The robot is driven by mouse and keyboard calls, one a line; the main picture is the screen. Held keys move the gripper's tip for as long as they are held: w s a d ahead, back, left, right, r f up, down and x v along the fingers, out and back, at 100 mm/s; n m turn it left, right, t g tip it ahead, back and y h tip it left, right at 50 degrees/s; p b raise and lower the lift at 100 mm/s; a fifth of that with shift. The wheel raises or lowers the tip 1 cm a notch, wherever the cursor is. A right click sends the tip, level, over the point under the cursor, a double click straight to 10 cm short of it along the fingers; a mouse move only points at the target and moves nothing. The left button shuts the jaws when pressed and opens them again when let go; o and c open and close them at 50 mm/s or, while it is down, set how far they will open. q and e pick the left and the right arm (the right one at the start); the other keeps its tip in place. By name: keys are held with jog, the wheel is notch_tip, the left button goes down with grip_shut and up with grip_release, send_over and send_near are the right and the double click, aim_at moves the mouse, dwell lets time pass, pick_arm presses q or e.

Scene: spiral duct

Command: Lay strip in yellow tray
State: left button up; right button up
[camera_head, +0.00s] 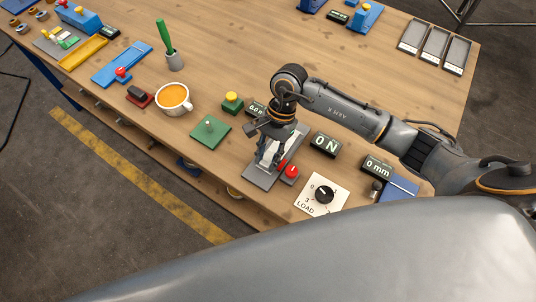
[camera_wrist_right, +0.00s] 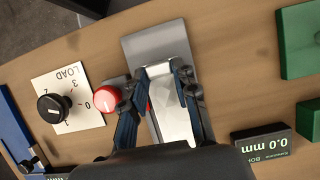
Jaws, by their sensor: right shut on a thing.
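The yellow tray (camera_head: 83,52) lies at the far left of the bench in the head view, well away from my right gripper. My right gripper (camera_head: 266,162) points down over a grey plate (camera_head: 258,179) near the bench's front edge. In the right wrist view, my right gripper's fingers (camera_wrist_right: 160,90) stand on either side of a pale metal strip (camera_wrist_right: 172,118), shut on it. The strip lies low over the grey plate; I cannot tell whether it touches it. In the head view the gripper hides most of the strip. My left gripper is not in view.
A red knob (camera_head: 291,171), LOAD dial (camera_head: 323,194) and "0 N" display (camera_head: 325,145) stand close by. The bench's middle is clear.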

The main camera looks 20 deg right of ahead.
jog(key=shift+s+a+r, duration=0.1)
jog(key=shift+s+a, duration=0.75)
jog(key=shift+a, duration=0.2)
jog(key=shift+s+a+r, duration=0.1)
jog(key=shift+s+a, duration=0.7)
jog(key=shift+a, duration=0.25)
notch_tip(320, 180, up, 7)
jog(key=p, duration=0.2)
jog(key=shift+p, duration=0.4)
jog(key=shift+d, duration=0.1)
